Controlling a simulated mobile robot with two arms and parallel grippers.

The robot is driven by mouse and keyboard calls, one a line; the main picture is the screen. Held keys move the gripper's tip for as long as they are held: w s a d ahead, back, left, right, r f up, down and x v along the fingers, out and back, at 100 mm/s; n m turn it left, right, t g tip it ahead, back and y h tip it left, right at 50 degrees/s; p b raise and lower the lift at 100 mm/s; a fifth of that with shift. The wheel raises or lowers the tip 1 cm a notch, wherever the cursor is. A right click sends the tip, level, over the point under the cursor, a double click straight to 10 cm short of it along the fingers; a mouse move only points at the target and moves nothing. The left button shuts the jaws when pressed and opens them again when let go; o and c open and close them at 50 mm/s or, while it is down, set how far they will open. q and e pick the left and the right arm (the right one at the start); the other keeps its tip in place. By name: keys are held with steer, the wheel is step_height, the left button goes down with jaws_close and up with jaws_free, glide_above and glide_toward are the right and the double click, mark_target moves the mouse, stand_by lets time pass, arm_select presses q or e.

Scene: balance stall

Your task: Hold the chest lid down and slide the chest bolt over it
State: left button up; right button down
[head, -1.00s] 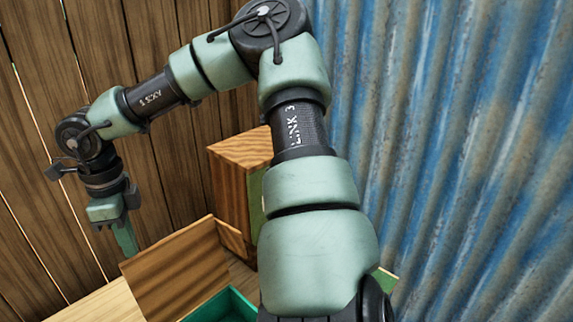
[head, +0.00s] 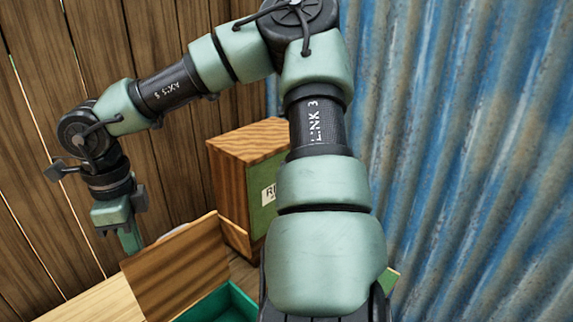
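A wooden chest with a green inside (head: 228,303) is at the bottom, cut off by the frame edge and partly behind my arm. A brown wood-grain panel (head: 180,272) stands up at its left and looks like the raised lid. I see no bolt. My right gripper (head: 122,240) points down above and just left of the panel's upper left corner, apart from it as far as I can tell. A green finger shows, but its opening is unclear. My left gripper is out of view.
A wooden box (head: 228,185) with a green labelled face stands behind the chest. A pale rounded thing (head: 176,232) shows behind the panel. A plank wall (head: 40,170) is at left, a blue corrugated wall (head: 470,160) at right. A light wooden surface (head: 88,303) lies bottom left.

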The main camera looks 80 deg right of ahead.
steer(key=shift+s+a+b, duration=1.3)
steer(key=shift+s+a, duration=0.6)
steer(key=shift+s, duration=1.6)
step_height(320, 180, up, 7)
steer(key=s+a+p, duration=0.1)
steer(key=s+p, duration=0.1)
steer(key=p, duration=0.2)
steer(key=shift+s+a, duration=0.25)
steer(key=shift+s, duration=0.05)
step_height(320, 180, up, 8)
steer(key=shift+f, duration=0.15)
